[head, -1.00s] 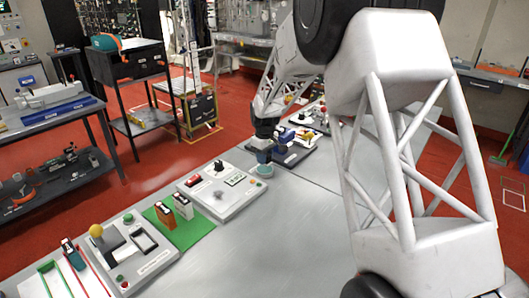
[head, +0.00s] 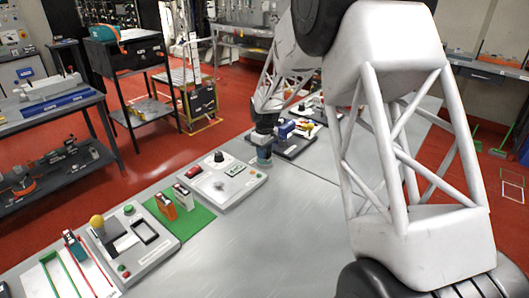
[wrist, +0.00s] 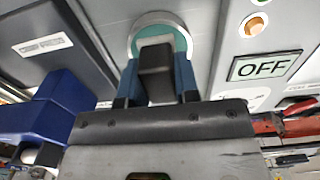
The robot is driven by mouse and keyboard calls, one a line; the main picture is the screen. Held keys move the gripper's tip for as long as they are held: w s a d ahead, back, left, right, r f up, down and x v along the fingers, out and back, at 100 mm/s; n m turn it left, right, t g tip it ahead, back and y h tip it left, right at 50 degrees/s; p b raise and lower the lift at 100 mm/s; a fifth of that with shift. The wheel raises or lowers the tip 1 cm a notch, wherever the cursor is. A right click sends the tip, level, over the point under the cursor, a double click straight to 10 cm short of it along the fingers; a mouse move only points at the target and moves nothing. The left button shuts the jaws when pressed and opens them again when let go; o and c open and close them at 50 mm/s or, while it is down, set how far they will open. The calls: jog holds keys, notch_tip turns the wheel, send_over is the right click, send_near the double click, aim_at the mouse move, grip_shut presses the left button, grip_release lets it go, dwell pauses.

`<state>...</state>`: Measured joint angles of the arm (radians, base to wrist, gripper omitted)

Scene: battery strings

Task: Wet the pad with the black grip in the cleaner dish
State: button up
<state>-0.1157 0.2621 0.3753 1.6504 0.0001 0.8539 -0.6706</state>
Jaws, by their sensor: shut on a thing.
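The cleaner dish (wrist: 187,41) is a round grey-rimmed dish with teal inside, near the top of the wrist view; it also shows in the head view (head: 264,162). My gripper (wrist: 157,68) has blue fingers shut on the black grip (wrist: 156,85). The pale pad (wrist: 157,41) shows at the far end of the grip, overlapping the dish's opening. In the head view my gripper (head: 264,150) is right above the dish. Whether the pad touches the liquid cannot be told.
A grey panel with an OFF label (wrist: 264,67) is beside the dish. A blue block (wrist: 38,110) stands on the other side. In the head view, a green mat (head: 190,226) holds two small upright units. The table's front middle is clear.

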jog(key=shift+f, duration=0.65)
dwell(2.2)
jog(key=shift+r, duration=0.1)
jog(key=shift+r, duration=3.5)
jog(key=w+d+r+m, duration=0.2)
jog(key=d+r+m, duration=0.6)
jog(key=d+m, duration=0.1)
jog(key=shift+w+d+r, duration=0.3)
jog(key=shift+w, duration=0.1)
